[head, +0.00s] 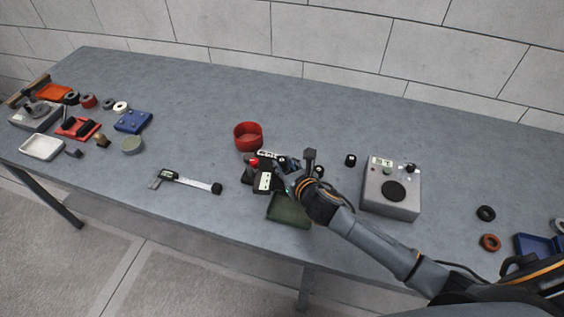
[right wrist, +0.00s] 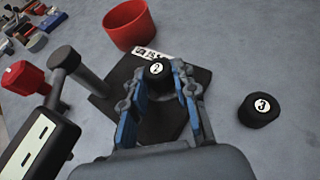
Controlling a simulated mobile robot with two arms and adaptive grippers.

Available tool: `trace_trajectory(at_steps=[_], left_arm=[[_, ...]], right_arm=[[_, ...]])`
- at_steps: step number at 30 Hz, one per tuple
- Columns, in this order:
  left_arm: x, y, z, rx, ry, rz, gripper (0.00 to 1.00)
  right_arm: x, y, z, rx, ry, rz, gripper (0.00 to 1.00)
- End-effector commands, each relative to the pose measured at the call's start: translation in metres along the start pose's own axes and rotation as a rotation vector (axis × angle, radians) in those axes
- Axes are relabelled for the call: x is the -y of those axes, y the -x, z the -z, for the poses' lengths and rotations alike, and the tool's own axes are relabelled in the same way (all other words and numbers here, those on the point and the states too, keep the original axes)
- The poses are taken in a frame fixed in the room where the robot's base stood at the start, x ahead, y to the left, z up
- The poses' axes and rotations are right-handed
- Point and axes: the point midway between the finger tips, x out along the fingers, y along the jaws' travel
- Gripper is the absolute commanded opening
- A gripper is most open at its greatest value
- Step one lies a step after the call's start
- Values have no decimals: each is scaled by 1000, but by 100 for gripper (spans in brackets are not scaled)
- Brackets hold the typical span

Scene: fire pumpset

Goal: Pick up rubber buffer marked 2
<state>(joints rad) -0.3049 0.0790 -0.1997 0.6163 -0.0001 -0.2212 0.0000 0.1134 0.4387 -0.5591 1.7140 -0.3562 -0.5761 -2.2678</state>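The black rubber buffer marked 2 (right wrist: 157,71) shows between the fingertips of my right gripper (right wrist: 160,76) in the right wrist view. Its white disc with the 2 faces the camera; its lower part is hidden. A finger lies close on each side, but I cannot tell whether they press on it. A dark plate (right wrist: 102,101) lies beneath. A buffer marked 3 (right wrist: 260,110) stands apart on the table to the right. In the head view my right gripper (head: 288,178) is over the dark fixture and hides the buffer marked 2. My left gripper is not in view.
A red bowl (head: 248,137) stands behind the fixture, with a green tray (head: 289,212) in front. A grey instrument box (head: 390,190) is to the right. A caliper (head: 187,181) lies left, and several small parts crowd the far left. The table's back middle is clear.

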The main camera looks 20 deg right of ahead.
Motion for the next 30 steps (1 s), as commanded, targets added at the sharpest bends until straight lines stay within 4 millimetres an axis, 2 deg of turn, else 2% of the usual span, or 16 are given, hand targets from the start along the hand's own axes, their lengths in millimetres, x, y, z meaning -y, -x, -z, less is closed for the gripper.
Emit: trace_trajectory(at_steps=[13, 17, 20, 29, 30], left_arm=[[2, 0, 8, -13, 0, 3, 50], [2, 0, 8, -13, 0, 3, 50], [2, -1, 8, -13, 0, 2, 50], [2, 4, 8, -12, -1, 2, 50], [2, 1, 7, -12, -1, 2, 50]], right_arm=[[0, 1, -3, 2, 0, 0, 6], [1, 5, -14, 5, 2, 0, 6], [1, 11, -31, 8, 6, 0, 6], [-13, 84, -68, 4, 2, -3, 6], [-16, 94, -65, 0, 2, -4, 6]])
